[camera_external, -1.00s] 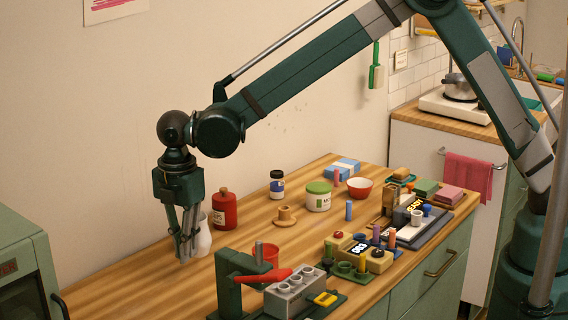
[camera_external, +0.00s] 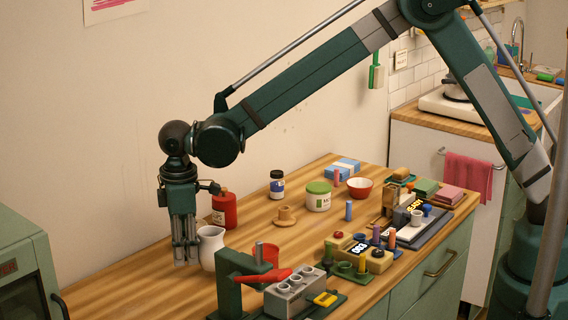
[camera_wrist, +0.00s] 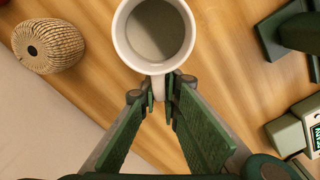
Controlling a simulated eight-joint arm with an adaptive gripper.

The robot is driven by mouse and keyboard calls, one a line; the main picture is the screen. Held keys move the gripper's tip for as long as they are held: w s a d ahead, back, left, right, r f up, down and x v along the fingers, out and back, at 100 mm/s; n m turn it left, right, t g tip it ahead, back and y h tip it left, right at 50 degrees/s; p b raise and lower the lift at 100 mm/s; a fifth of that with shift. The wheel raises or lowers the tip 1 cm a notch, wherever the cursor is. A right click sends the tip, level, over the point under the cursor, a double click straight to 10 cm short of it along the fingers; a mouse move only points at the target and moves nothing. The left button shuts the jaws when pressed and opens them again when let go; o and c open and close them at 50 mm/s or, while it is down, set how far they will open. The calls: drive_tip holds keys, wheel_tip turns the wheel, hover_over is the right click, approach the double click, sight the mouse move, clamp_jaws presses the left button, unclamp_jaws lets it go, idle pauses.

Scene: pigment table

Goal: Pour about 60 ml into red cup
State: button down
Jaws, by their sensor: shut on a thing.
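A white pitcher (camera_external: 212,248) stands upright at the near left of the table; I cannot tell if it touches the wood. My gripper (camera_external: 187,258) is at its left side, shut on its handle. In the wrist view my gripper (camera_wrist: 161,90) pinches the handle, and the pitcher's round mouth (camera_wrist: 155,30) shows a greyish liquid or bottom inside. A red cup (camera_external: 267,252) is right of the pitcher, apart from it, partly hidden behind a green stand with a red lever (camera_external: 232,285).
A red bottle (camera_external: 224,210) stands close behind the pitcher. A beige ribbed object (camera_wrist: 48,46) lies left in the wrist view. Front-left wood is clear.

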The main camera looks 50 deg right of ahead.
sight(200, 240)
drive_tip(key=shift+w+d+f+m+b, duration=0.15)
drive_tip(key=shift+f+m, duration=0.05)
drive_tip(key=shift+m, duration=0.5)
drive_tip(key=shift+w+d+f+m+b, duration=0.15)
drive_tip(key=shift+f+m, duration=0.05)
drive_tip(key=shift+m, duration=0.5)
drive_tip(key=shift+s+d+r+t+y+p, duration=0.25)
drive_tip(key=shift+s+r+t+y, duration=0.1)
drive_tip(key=shift+r+t, duration=0.1)
drive_tip(key=shift+s+d+r+t+y+p, duration=0.2)
drive_tip(key=shift+r+t+y, duration=0.15)
drive_tip(key=shift+r, duration=0.1)
drive_tip(key=shift+s+d+r+t+y, duration=0.45)
drive_tip(key=shift+r+t+y, duration=0.1)
drive_tip(key=shift+t+y, duration=0.15)
drive_tip(key=s+d+r+t+y, duration=0.2)
drive_tip(key=r, duration=0.1)
drive_tip(key=shift+s+r+t+p, duration=0.15)
drive_tip(key=shift+s+t+p, duration=0.05)
drive_tip(key=shift+t+p, duration=0.2)
drive_tip(key=r, duration=0.1)
drive_tip(key=r+t+y, duration=0.1)
drive_tip(key=s+d+r+t+y, duration=0.1)
drive_tip(key=shift+b, duration=0.35)
drive_tip(key=shift+s+d+r+t+y, duration=0.25)
drive_tip(key=shift+r+t+y, duration=0.2)
drive_tip(key=shift+t+y, duration=0.2)
